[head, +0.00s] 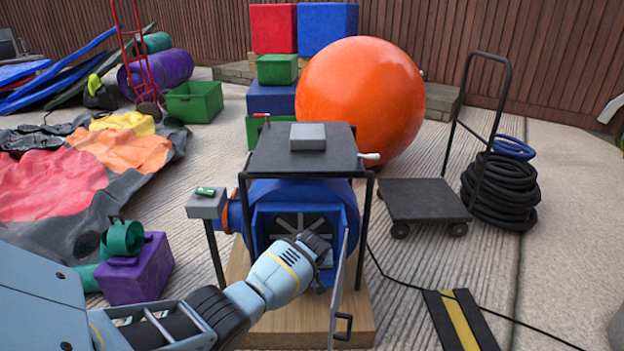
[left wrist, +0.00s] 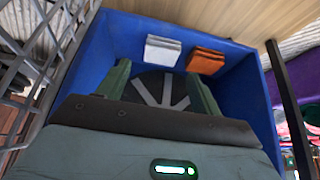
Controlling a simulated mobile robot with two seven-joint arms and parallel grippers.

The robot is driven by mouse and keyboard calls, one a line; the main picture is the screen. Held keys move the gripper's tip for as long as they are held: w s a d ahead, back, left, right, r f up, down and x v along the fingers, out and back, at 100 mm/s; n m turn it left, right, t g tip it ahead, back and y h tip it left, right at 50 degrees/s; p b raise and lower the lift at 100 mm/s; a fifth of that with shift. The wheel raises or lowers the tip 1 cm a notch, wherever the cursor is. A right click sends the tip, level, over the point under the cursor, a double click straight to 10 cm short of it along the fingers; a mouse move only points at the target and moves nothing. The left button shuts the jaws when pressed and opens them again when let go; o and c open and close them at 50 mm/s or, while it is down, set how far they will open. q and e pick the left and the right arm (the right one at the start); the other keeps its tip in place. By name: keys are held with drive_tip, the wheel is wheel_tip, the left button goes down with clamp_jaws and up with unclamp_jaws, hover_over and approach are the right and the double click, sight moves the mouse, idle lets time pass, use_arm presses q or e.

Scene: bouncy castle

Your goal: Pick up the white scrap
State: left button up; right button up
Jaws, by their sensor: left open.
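The white scrap (left wrist: 162,51) is a small folded, cloth-like piece inside the blue blower housing, shown in the left wrist view. It lies against the housing wall beside the wooden base, left of an orange scrap (left wrist: 206,61). My left gripper (left wrist: 160,90) is open at the housing's mouth, its two green fingers apart and empty. The white scrap is beyond the fingertips, not between them. In the head view my left gripper (head: 318,246) reaches into the blue blower housing (head: 265,222); its fingers and both scraps are hidden there. My right gripper is not in view.
A hinged wire door (left wrist: 38,65) stands open beside my arm; its edge and handle (head: 343,325) show in the head view. Dark frame legs (head: 362,235) surround the blower. The wooden base (head: 275,325) lies below. A purple block (head: 138,270) stands at left.

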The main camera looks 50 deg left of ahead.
use_arm(q)
drive_tip(key=shift+b+x, duration=0.7)
drive_tip(key=shift+x, duration=0.4)
drive_tip(key=b+x, duration=0.3)
drive_tip(key=shift+a, duration=0.35)
drive_tip(key=shift+b+x, duration=0.9)
drive_tip(key=shift+b, duration=0.25)
drive_tip(key=shift+w, duration=0.1)
drive_tip(key=c, duration=0.7)
drive_tip(key=shift+r, duration=0.1)
drive_tip(key=shift+c, duration=0.2)
